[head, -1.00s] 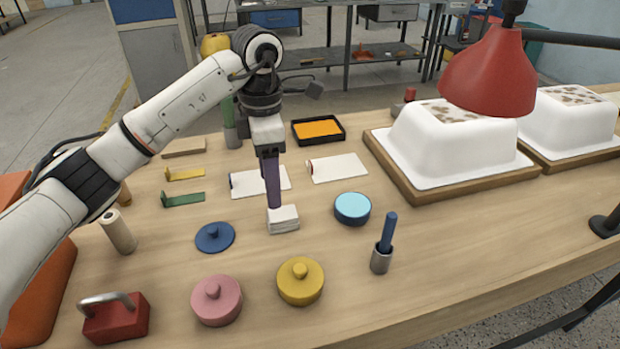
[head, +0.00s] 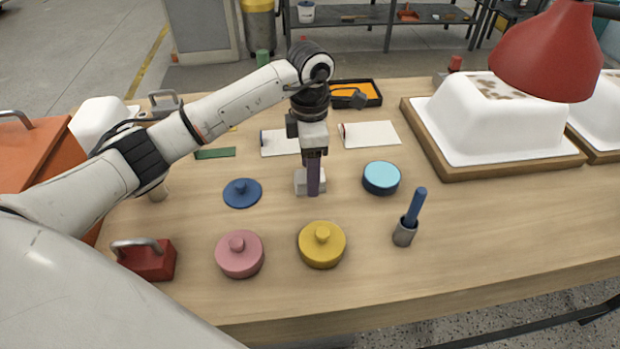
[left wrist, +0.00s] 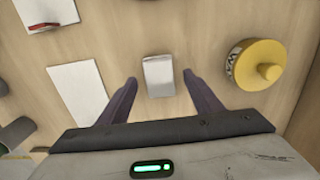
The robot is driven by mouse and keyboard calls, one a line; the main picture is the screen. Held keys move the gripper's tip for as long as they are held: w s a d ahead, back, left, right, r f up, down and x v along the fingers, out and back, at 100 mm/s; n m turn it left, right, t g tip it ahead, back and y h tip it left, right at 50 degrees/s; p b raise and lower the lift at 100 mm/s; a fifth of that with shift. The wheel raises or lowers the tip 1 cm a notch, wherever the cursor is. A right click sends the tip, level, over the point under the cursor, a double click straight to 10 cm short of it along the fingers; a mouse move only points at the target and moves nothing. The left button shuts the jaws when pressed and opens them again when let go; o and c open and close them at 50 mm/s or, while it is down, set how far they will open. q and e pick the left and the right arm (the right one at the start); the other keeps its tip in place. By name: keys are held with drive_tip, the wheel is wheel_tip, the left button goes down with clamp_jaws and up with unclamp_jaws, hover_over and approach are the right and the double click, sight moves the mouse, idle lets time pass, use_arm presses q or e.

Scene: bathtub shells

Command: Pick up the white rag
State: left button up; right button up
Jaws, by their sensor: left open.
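The white rag (head: 301,185) is a small folded white block lying on the workbench, partly hidden behind my left gripper in the head view. My left gripper (head: 313,192) points down at it with dark purple fingers. In the left wrist view the rag (left wrist: 159,76) lies between and just beyond the two spread fingertips of my left gripper (left wrist: 160,82). The fingers are open and empty, and the rag appears untouched. I cannot tell the exact height of the fingertips above it. My right gripper is not in view.
Near the rag are a blue lid (head: 242,193), a light-blue round tin (head: 381,178), a yellow lid (head: 322,244) and a pink lid (head: 240,254). A grey holder with a blue handle (head: 410,216) stands to the right. White tub shells (head: 490,125) and a red lamp (head: 548,52) are further right.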

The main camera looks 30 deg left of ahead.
use_arm(q)
drive_tip(key=shift+f, duration=0.1)
drive_tip(key=shift+c, duration=0.2)
drive_tip(key=c, duration=1.1)
wheel_tip(320, 180, up, 10)
drive_tip(key=shift+b, duration=0.35)
drive_tip(key=o, duration=0.3)
drive_tip(key=shift+c, duration=1)
